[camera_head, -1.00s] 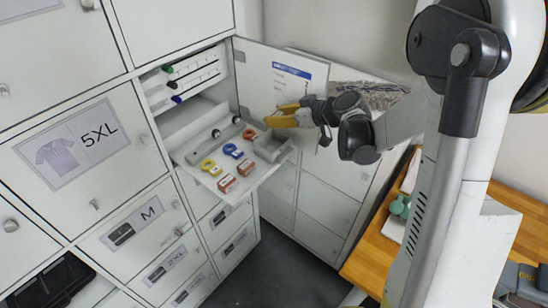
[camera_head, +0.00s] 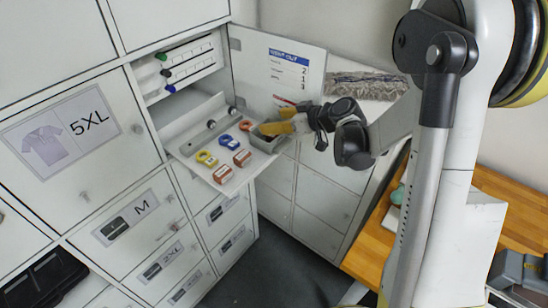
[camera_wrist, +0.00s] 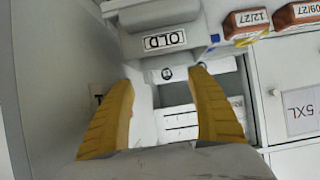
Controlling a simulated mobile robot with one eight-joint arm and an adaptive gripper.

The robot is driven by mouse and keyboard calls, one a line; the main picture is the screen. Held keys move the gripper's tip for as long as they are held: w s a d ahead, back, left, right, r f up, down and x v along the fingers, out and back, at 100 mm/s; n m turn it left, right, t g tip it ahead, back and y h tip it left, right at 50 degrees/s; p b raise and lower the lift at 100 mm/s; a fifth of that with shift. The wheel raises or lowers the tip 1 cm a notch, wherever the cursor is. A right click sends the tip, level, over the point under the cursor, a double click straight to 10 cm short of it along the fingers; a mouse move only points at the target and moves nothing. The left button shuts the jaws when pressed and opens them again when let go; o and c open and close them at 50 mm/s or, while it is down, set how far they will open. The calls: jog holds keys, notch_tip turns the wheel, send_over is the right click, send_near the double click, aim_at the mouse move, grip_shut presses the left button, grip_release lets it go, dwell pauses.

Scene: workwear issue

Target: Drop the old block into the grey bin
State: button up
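The grey bin (camera_head: 268,143) sits at the right end of the pulled-out shelf; in the wrist view its front (camera_wrist: 150,44) carries an "OLD" label. Two red-brown blocks with white labels lie on the shelf, one (camera_head: 242,158) nearer the bin and one (camera_head: 222,174) at the front edge. In the wrist view one block reads 12/27 (camera_wrist: 246,24) and the other 09/27 (camera_wrist: 298,14). My gripper (camera_head: 268,129) is by the bin's back rim. Its yellow fingers (camera_wrist: 165,105) are spread wide with nothing between them. The bin's inside is mostly hidden.
Yellow, blue and orange rings (camera_head: 206,158) lie left of the bin. Markers (camera_head: 180,70) rest in slots above. An open door (camera_head: 285,75) with a notice stands close behind my gripper. A wooden bench (camera_head: 375,255) is at the right.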

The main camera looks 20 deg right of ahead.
jog(key=v, duration=1.2)
jog(key=shift+f, duration=0.1)
jog(key=s+a+f+m+g+h+b, duration=0.1)
jog(key=s+a+f+m+h+b, duration=0.2)
jog(key=s+f+b, duration=0.4)
jog(key=s+a+f+m+g+h+b, duration=0.1)
jog(key=s+a+f+m+h+b, duration=0.2)
jog(key=s+f+b, duration=0.5)
jog(key=s+m+h+b, duration=0.1)
jog(key=s, duration=0.5)
jog(key=shift+g, duration=0.3)
